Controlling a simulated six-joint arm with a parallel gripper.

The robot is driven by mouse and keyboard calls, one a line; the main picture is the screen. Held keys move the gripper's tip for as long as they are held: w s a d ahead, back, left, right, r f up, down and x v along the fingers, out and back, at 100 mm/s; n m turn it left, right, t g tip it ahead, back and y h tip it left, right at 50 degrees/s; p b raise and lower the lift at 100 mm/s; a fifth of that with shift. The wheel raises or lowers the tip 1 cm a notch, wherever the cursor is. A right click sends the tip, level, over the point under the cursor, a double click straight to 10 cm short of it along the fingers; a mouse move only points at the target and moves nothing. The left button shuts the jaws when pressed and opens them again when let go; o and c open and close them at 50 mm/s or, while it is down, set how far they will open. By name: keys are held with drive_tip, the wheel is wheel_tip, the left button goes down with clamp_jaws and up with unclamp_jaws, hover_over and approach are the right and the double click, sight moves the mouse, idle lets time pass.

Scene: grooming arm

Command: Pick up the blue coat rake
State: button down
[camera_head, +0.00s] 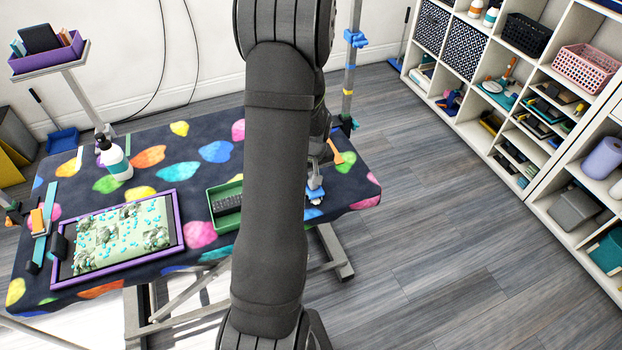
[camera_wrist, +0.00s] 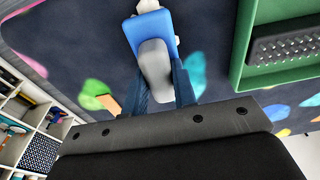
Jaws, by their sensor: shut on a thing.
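The blue coat rake (camera_wrist: 152,28) shows a blue block-like part and a rounded grey part (camera_wrist: 154,62) in the wrist view. My gripper (camera_wrist: 160,84) is shut on it, with the dark blue fingers on either side of the grey part. In the head view a small piece of the rake's blue (camera_head: 315,196) shows at the table's right side, just below my gripper (camera_head: 316,182). My arm hides much of this area. I cannot tell whether the rake touches the cloth.
A green tray (camera_wrist: 240,50) holding a dark ridged item (camera_wrist: 288,46) lies close by. An orange-tipped tool (camera_head: 334,150) lies near the table's right end. A purple-framed tray (camera_head: 180,226), a white bottle (camera_head: 114,160) and a teal bar (camera_head: 45,226) occupy the left.

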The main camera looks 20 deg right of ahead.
drive_tip(key=shift+r, duration=0.5)
drive_tip(key=r, duration=0.3)
drive_tip(key=shift+s+d+r, duration=0.2)
drive_tip(key=shift+s+r, duration=0.1)
drive_tip(key=s+d+r, duration=0.5)
drive_tip(key=s+r, duration=0.1)
drive_tip(key=s, duration=0.3)
drive_tip(key=shift+s+d+r, duration=0.15)
drive_tip(key=shift+s+d, duration=0.05)
drive_tip(key=shift+d, duration=0.05)
